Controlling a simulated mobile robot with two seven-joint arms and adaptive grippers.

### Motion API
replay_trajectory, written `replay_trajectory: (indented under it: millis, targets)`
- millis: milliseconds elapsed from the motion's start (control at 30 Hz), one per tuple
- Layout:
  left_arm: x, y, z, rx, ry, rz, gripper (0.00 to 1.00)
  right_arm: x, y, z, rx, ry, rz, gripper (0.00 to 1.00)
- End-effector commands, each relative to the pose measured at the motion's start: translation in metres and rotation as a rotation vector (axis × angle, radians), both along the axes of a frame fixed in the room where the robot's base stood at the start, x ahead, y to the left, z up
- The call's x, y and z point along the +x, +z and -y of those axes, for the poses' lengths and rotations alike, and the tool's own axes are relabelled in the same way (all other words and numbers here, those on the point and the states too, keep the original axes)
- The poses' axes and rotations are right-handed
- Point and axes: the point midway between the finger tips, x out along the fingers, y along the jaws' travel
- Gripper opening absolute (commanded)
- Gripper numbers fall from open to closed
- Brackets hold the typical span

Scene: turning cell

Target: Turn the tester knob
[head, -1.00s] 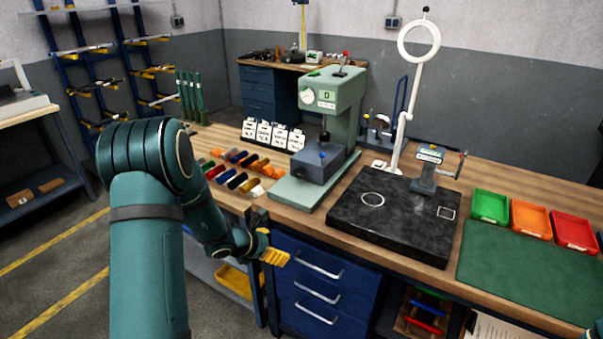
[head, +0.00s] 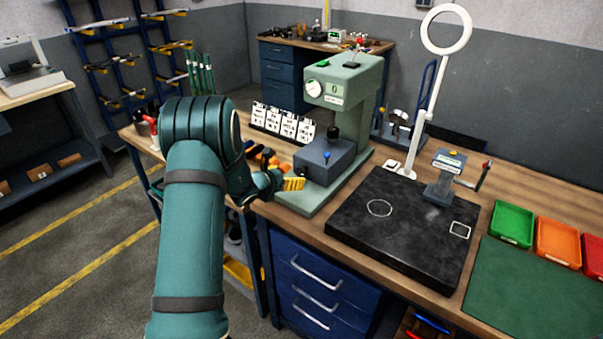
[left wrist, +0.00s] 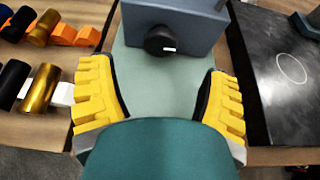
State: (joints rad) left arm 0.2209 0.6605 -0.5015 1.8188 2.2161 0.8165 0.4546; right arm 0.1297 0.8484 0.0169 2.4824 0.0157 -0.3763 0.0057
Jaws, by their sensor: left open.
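The green tester (head: 345,92) stands on the bench with a white dial and a small display on its head. A grey-blue block (head: 322,162) sits on its base plate. In the left wrist view the block (left wrist: 178,18) carries a round black knob (left wrist: 160,40) with a white mark on its front face; in the head view the arm and gripper hide this face. My left gripper (head: 293,184) is in front of the block, low over the base plate. In the left wrist view its yellow fingers (left wrist: 160,98) are wide apart and empty, with the knob beyond and between them, untouched.
Several coloured cylinders (left wrist: 45,88) lie left of the base plate. A black slab (head: 400,228) with a small device (head: 441,182) stands to the right, a ring lamp (head: 446,30) behind it. White cards (head: 287,124) stand behind my arm. Coloured trays (head: 512,224) and a green mat are farther right.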

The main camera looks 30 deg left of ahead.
Motion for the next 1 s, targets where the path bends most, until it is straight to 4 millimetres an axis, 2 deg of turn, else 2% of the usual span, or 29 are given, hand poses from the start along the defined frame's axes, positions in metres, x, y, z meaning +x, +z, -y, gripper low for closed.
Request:
replay_trajectory:
  millis: [33, 200, 400, 567, 833, 867, 1000]
  targets:
    - [0.011, -0.005, 0.002, 0.003, -0.003, -0.001, 0.77, 0.000, 0.001, 0.000, 0.000, 0.000, 0.000, 0.76]
    - [0.039, -0.017, 0.004, 0.003, -0.003, -0.001, 0.77, 0.000, 0.002, 0.000, 0.001, 0.000, 0.000, 0.76]
    - [0.061, -0.025, 0.005, 0.001, -0.002, 0.000, 0.77, 0.000, 0.003, 0.000, 0.001, 0.000, 0.000, 0.76]
    - [0.068, -0.028, 0.006, 0.002, -0.001, 0.000, 0.77, 0.000, 0.003, 0.000, 0.001, 0.000, 0.000, 0.76]
    - [0.069, -0.028, 0.006, 0.001, 0.000, 0.000, 0.77, 0.000, 0.003, 0.000, 0.001, 0.000, 0.000, 0.76]
    - [0.069, -0.028, 0.006, 0.001, 0.000, 0.000, 0.70, 0.000, 0.003, 0.000, 0.001, 0.000, 0.000, 0.76]
    - [0.069, -0.028, 0.006, 0.001, -0.001, 0.000, 0.21, 0.000, 0.003, 0.000, 0.001, 0.000, 0.000, 0.76]
